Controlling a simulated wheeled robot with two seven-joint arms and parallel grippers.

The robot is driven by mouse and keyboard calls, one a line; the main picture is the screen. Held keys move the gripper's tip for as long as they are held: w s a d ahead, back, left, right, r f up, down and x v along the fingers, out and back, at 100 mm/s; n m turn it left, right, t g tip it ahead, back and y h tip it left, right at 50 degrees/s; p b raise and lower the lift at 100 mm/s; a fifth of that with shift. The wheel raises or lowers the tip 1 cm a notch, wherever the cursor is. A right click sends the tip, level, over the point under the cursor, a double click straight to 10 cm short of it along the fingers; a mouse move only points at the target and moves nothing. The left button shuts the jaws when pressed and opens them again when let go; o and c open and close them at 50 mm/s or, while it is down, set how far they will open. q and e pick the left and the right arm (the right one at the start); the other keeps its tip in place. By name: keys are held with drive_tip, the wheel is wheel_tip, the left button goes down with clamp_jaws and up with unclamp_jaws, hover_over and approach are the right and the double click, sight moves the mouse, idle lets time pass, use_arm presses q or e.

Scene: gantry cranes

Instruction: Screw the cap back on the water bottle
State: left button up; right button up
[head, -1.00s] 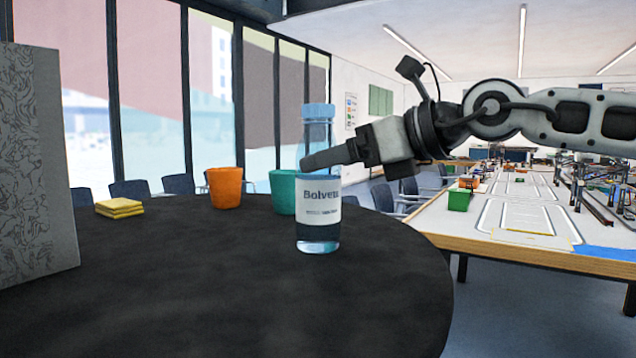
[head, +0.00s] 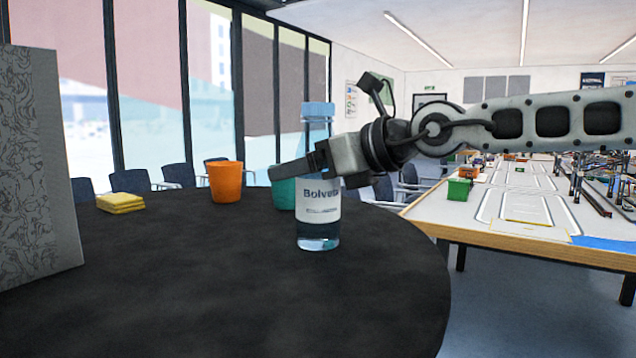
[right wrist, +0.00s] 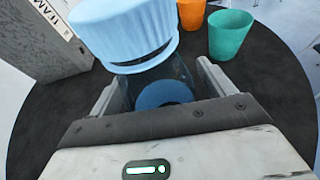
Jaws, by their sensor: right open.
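The water bottle (head: 318,232) stands upright on the dark round table, clear, with a white label. A light blue cap (head: 318,110) sits on its top; I cannot tell how tightly. The cap (right wrist: 127,30) is large in the right wrist view. My right gripper (head: 287,168) reaches in from the right at the bottle's upper part, below the cap, with a finger crossing in front. In the right wrist view my right gripper (right wrist: 158,80) is open, with the clear bottle (right wrist: 168,80) between its fingers. My left gripper is not in view.
An orange cup (head: 225,182) and a teal cup (head: 284,194) stand behind the bottle. Yellow sponges or pads (head: 120,202) lie at the left. A grey patterned panel (head: 38,160) stands at the left edge. The table's (head: 250,300) front is clear.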

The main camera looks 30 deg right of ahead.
sight(309, 141)
idle(0.3)
drive_tip(key=c, duration=1.2)
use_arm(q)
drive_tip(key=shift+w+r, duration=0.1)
use_arm(e)
drive_tip(key=shift+c, duration=0.2)
wheel_tip(309, 141, up, 4)
drive_tip(key=shift+s+f, duration=0.1)
drive_tip(key=shift+f, duration=0.1)
use_arm(q)
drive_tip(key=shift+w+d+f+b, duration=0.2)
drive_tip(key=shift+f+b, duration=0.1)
drive_tip(key=shift+b, duration=0.85)
use_arm(e)
drive_tip(key=s+d+r, duration=0.1)
drive_tip(key=s+r, duration=0.8)
drive_tip(key=s, duration=0.4)
drive_tip(key=shift+s+r, duration=0.2)
drive_tip(key=shift+s, duration=0.2)
